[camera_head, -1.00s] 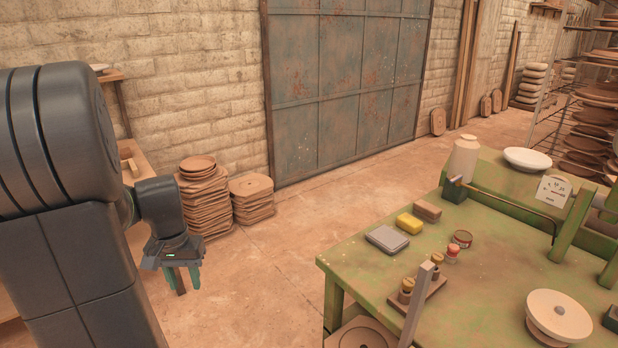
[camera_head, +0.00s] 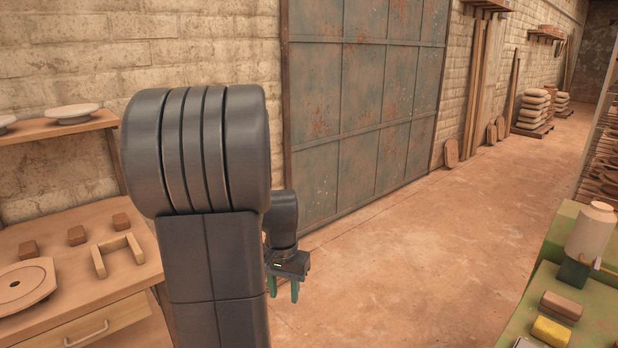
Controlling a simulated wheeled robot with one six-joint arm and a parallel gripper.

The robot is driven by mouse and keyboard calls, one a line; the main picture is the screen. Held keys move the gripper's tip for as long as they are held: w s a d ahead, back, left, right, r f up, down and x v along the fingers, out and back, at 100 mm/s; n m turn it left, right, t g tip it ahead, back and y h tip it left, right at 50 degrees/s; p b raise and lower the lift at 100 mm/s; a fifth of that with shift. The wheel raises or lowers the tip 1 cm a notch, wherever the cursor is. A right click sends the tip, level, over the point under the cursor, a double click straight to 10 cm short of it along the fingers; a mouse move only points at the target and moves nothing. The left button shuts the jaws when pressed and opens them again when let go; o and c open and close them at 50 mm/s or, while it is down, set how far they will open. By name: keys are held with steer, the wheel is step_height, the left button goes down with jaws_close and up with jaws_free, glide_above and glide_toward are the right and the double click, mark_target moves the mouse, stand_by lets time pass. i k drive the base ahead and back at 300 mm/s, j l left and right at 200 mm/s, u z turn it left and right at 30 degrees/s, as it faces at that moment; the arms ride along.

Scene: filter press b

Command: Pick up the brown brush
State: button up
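A brown block (camera_head: 562,306) lies on the green table at the lower right, just behind a yellow sponge (camera_head: 551,331). It may be the brown brush, but bristles cannot be made out. My gripper (camera_head: 283,289) hangs pointing down in the middle of the view, well to the left of that block and apart from it. Its two green fingers are apart, and I see nothing clearly held between them. My arm hides part of the floor and wall behind it.
The green table (camera_head: 534,293) also bears a pale jar (camera_head: 590,232). At the left, a wooden table (camera_head: 75,289) carries several small brown blocks (camera_head: 77,235), a wooden frame (camera_head: 119,254) and a round plate (camera_head: 24,285). The floor between the tables is clear.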

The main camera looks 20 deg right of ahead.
mark_target(563, 309)
steer(key=i+l+z, duration=0.2)
steer(key=i+z, duration=0.6)
steer(key=i, duration=0.15)
steer(key=i+j+z, duration=0.1)
steer(key=i+z, duration=0.3)
steer(key=i+j+z, duration=0.4)
steer(key=i, duration=0.2)
steer(key=i+l+z, duration=0.15)
steer(key=z, duration=0.3)
steer(key=i+z, duration=0.25)
steer(key=z, duration=0.25)
steer(key=i+z, duration=0.2)
steer(key=z, duration=0.25)
steer(key=i+j+z, duration=0.1)
steer(key=z, duration=0.35)
steer(key=i+z, duration=0.3)
steer(key=i+j+z, duration=0.1)
steer(key=z, duration=0.2)
steer(key=i, duration=0.1)
